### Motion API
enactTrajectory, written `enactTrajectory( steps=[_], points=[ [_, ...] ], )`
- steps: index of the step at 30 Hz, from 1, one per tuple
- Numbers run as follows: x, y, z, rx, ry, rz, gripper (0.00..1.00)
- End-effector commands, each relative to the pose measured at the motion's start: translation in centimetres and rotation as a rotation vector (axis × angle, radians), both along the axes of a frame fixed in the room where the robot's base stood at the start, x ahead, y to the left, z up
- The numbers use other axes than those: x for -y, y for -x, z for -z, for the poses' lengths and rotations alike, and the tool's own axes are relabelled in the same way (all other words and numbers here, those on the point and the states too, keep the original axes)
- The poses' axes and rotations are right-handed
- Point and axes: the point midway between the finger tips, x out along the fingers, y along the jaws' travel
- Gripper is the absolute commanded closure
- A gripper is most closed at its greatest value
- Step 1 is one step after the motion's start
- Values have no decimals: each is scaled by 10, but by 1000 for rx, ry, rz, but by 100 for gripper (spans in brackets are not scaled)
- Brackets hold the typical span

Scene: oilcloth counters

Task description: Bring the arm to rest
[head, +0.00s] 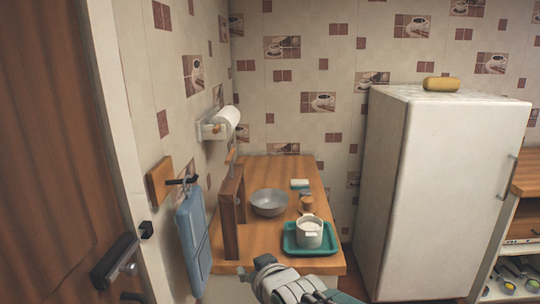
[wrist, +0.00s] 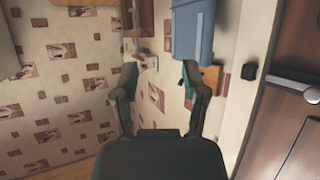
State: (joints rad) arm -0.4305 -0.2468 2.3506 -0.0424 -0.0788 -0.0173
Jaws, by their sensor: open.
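My gripper (wrist: 160,78) shows in the wrist view with its two dark fingers spread apart and nothing between them. Beyond the fingers are the tiled wall and a hanging blue cloth (wrist: 193,32). Part of my arm (head: 290,284) reaches up from the bottom edge of the head view, in front of the wooden counter (head: 240,257).
On the counter are a grey bowl (head: 269,203) and a green tray (head: 310,250) bearing a white pot (head: 309,233). The blue cloth (head: 193,240) hangs at left, near a door (head: 50,150). A white fridge (head: 440,180) stands at right.

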Motion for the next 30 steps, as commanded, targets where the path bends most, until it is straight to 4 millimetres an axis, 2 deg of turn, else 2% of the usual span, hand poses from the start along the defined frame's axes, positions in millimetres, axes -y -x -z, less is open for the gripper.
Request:
enactTrajectory(
  steps=[1, 3, 5, 12, 15, 18, 21, 30],
  points=[
    [35, 5, -2, -40, 26, 66, 43],
    [68, 20, 3, -114, 57, 150, 43],
    [86, 38, 8, -179, 81, 199, 43],
    [146, 124, 27, -445, 159, 346, 43],
    [160, 154, 33, -533, 165, 385, 43],
    [167, 171, 36, -591, 155, 410, 43],
    [169, 177, 38, -613, 150, 419, 43],
    [169, 177, 38, -613, 150, 419, 43]
  ],
)
